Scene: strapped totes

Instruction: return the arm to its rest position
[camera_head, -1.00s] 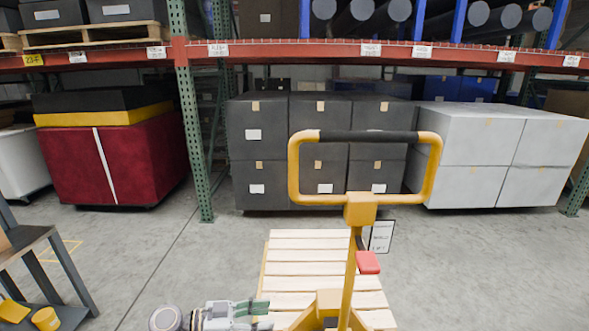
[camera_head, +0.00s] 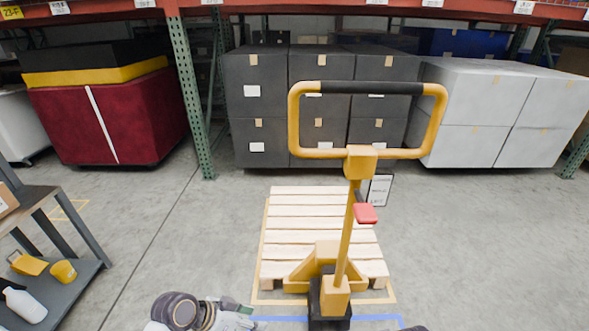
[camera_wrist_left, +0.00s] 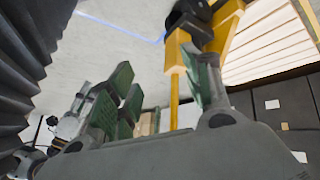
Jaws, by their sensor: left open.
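My left arm's wrist and gripper (camera_head: 236,313) show at the bottom edge of the head view, left of the yellow pallet jack (camera_head: 347,240). The gripper is partly cut off by the frame there. In the left wrist view the left gripper (camera_wrist_left: 160,90) is open, with green-padded fingers spread apart and no object held between them. Part of the yellow jack (camera_wrist_left: 177,60) shows behind the fingers in that view. A small dark part at the bottom edge of the head view, right of the jack, is too cut off to identify. My right gripper is not clearly visible.
A wooden pallet (camera_head: 318,215) lies on the jack inside a yellow floor outline. A grey cart (camera_head: 62,285) with a bottle and yellow items stands at the left. Dark boxes (camera_head: 257,85), a red covered load (camera_head: 105,120) and grey boxes (camera_head: 490,105) stand behind. Floor at right is clear.

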